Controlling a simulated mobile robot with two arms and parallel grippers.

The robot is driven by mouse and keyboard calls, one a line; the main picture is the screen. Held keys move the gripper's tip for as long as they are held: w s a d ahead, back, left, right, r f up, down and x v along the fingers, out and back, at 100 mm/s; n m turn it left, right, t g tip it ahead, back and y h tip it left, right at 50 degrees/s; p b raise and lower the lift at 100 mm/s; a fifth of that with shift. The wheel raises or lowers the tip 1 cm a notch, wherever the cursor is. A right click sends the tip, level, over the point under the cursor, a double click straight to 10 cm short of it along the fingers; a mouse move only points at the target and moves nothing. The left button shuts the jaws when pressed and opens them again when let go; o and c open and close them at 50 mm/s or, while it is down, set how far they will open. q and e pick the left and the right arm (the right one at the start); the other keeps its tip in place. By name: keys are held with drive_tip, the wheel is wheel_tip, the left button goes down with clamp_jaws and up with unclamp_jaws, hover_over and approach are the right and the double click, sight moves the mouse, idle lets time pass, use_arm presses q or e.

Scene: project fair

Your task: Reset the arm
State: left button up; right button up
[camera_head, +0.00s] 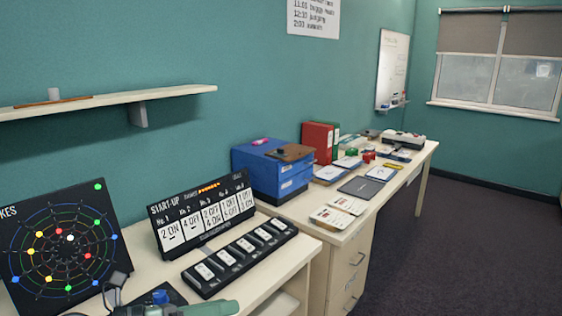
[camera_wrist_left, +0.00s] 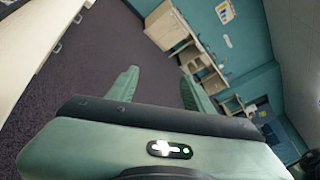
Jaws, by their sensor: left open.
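My left gripper (camera_wrist_left: 158,82) shows in the wrist view with its two green fingers apart and nothing between them. Beyond the fingers are the dark floor and distant furniture. In the head view, a green part of my left arm (camera_head: 205,308) shows at the bottom edge, in front of the near table; most of the arm is out of frame. My right gripper is in neither view.
The near table (camera_head: 285,262) holds a start-up panel (camera_head: 205,217), a black switch strip (camera_head: 240,258) and a dark spokes board (camera_head: 66,245). Blue drawers (camera_head: 275,170) stand behind. A wall shelf (camera_head: 170,93) is above. Dark floor (camera_head: 470,240) is clear at right.

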use_arm(q)
drive_tip(key=w+a+r+n+t+y, duration=0.1)
drive_tip(key=a+r+n+t+y, duration=0.15)
drive_tip(key=n+t, duration=0.45)
drive_tip(key=w+a+r+n+t+y, duration=0.1)
drive_tip(key=r+n+t+y, duration=0.2)
drive_tip(key=n, duration=0.7)
drive_tip(key=s+a+f+n+g+y, duration=0.1)
drive_tip(key=a+f+n+y, duration=0.4)
drive_tip(key=f+n, duration=0.25)
drive_tip(key=s+a+f+n+g+y, duration=0.1)
drive_tip(key=s+a+f+n+y, duration=0.1)
drive_tip(key=a+f+n+y, duration=0.45)
drive_tip(key=s+d+f+n+g+h, duration=0.2)
drive_tip(key=s+d+f+n+g, duration=0.15)
drive_tip(key=s+f+g, duration=0.6)
drive_tip(key=s+d+f+n+g+h, duration=0.1)
drive_tip(key=s+d+f+n+g, duration=0.45)
drive_tip(key=s, duration=0.85)
wheel_tip(320, 180, down, 29)
drive_tip(key=s+a+m+t, duration=0.1)
drive_tip(key=a+m+t, duration=0.1)
drive_tip(key=a, duration=0.1)
drive_tip(key=s+a+f+g, duration=0.1)
drive_tip(key=s+a+f, duration=0.1)
drive_tip(key=s+f, duration=1.3)
drive_tip(key=shift+s+a+g, duration=0.3)
drive_tip(key=shift+s+a, duration=0.1)
drive_tip(key=shift+s, duration=0.25)
